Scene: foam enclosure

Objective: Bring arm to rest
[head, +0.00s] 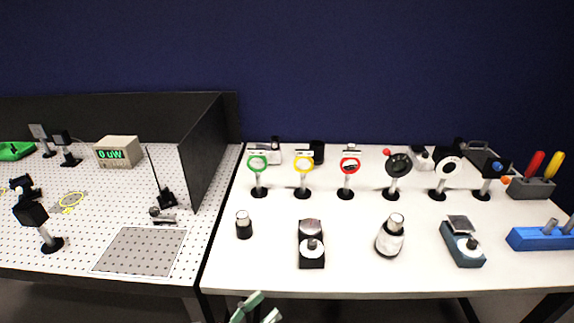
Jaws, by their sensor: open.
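My gripper (259,308) shows only as two pale green fingertips at the bottom edge of the head view, left of centre. The fingertips are apart and nothing shows between them. They are in front of the white table's (360,272) front edge, near its left end, and appear clear of the objects on it. The rest of my arm is out of view.
Ring-shaped optics on posts, including a green one (258,163) and a red one (350,167), stand in a row. Several small devices stand in front. The left perforated board (115,210) holds a meter (119,152) reading "0 uW" and a black partition (207,150).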

